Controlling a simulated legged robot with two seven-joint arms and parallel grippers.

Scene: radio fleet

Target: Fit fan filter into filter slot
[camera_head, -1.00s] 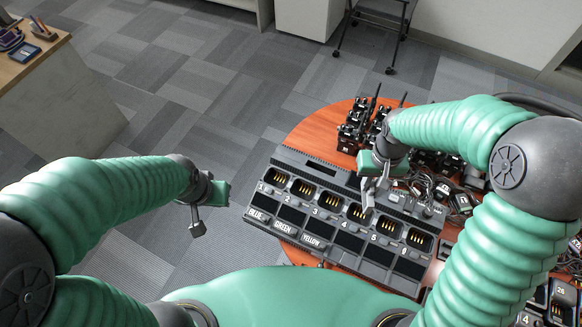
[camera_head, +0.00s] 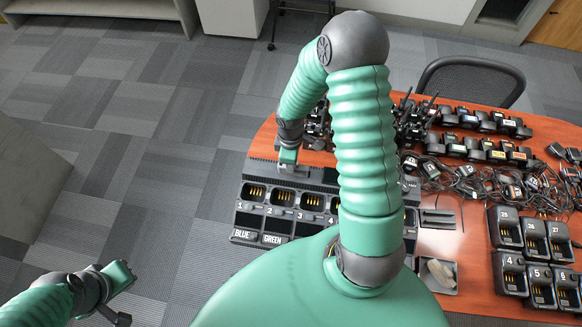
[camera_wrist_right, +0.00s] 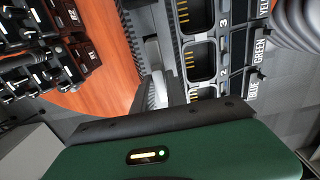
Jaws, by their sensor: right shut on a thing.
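The grey multi-bay charger (camera_head: 245,237) lies on the orange table, with numbered bays and BLUE and GREEN labels. My right gripper (camera_head: 289,168) is low at its back left edge, behind bays 1 and 2. In the wrist view its pale grey fingers (camera_wrist_right: 156,82) are close together beside the charger's ribbed edge. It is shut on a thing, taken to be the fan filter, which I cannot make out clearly. The filter slot is not clearly visible; my right arm covers part of the charger. My left gripper (camera_head: 120,296) is over the floor, away from the table; its opening is unclear.
Several black radios (camera_head: 412,120) stand behind the charger. Tangled cables (camera_head: 470,182) and numbered chargers (camera_head: 525,262) fill the table's right side. A chair (camera_head: 472,80) stands behind. The floor left of the table is clear.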

